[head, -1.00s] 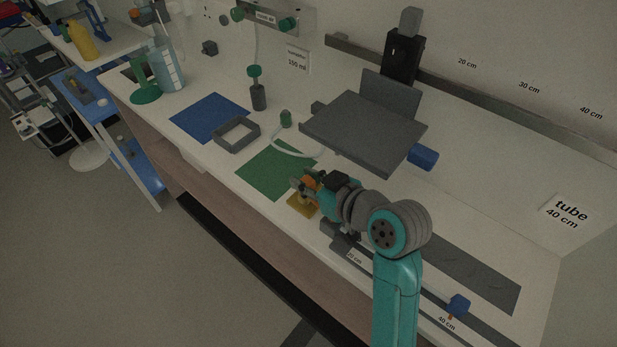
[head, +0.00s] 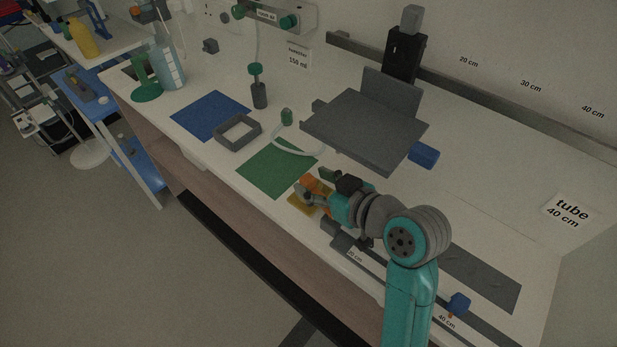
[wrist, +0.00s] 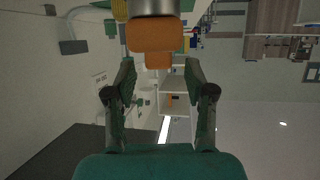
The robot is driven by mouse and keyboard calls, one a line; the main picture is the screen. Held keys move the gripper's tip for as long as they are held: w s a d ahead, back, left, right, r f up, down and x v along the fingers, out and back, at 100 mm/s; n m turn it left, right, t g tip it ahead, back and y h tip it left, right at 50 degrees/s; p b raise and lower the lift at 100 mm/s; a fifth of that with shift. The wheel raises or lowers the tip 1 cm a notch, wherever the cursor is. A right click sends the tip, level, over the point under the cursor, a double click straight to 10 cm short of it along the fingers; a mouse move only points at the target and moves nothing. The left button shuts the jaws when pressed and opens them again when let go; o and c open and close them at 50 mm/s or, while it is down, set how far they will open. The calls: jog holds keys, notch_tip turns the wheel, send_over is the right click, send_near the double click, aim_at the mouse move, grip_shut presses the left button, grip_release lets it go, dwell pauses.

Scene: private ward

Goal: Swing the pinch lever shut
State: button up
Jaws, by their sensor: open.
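An orange part (head: 309,183), which looks like the pinch lever, stands over a yellow base (head: 303,205) near the bench's front edge, beside the green mat. My gripper (head: 318,188) is right at it and hides part of it. In the wrist view, the orange part (wrist: 155,36) is at the top centre under a silver cylinder. The two fingers of my gripper (wrist: 158,75) are spread apart, with the narrow lower end of the orange part centred between their tips in the picture. I cannot tell whether either finger touches it.
A green mat (head: 275,167) and a blue mat (head: 209,116) lie left of my arm, with a grey square frame (head: 238,132) between them. A grey raised platform (head: 366,128) stands behind. A pale tube (head: 292,151) curves over the green mat. A grey rail runs along the front right.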

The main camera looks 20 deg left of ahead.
jog(key=v, duration=0.9)
jog(key=shift+s, duration=0.15)
